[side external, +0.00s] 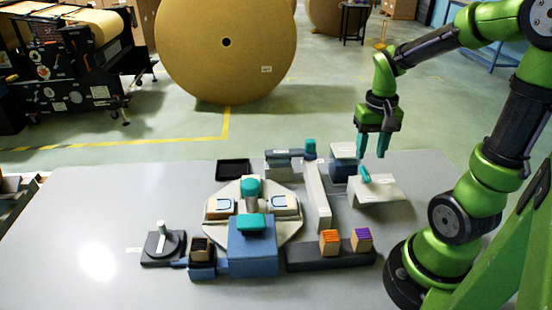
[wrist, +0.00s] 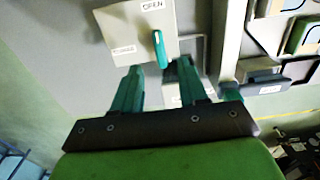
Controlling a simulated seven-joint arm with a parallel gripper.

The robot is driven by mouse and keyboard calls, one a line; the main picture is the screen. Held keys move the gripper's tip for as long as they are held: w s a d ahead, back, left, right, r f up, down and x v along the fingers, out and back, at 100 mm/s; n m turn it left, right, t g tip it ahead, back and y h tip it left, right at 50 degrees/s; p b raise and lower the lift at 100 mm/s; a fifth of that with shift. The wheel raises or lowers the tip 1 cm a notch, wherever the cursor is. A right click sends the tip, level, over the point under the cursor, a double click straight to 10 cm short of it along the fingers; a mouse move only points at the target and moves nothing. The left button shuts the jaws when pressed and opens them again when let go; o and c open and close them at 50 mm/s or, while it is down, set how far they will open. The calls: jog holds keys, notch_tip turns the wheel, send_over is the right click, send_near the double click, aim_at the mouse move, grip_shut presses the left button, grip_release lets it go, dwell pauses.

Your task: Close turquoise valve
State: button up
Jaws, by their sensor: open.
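The turquoise valve handle (side external: 364,174) stands on a pale sloped housing (side external: 385,192) at the right of the table. In the wrist view the handle (wrist: 160,50) is a short bar lying roughly in line with a label reading OPEN. A second label (wrist: 123,49) sits to its left, too blurred to read surely. My gripper (side external: 372,155) points down just above the handle, with its turquoise fingers apart and empty. In the wrist view the gripper (wrist: 160,69) has a fingertip on either side of the handle's near end; contact cannot be told.
Left of the housing stand a grey rail (side external: 317,200) and a blue block (side external: 343,168). A dark rack (side external: 330,257) holds orange and purple-topped blocks. A round station with a blue box (side external: 252,248) fills the middle.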

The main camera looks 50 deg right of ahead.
aim_at(366, 172)
notch_tip(366, 172, down, 8)
jog(key=shift+r, duration=0.15)
jog(key=shift+c, duration=0.4)
grip_shut()
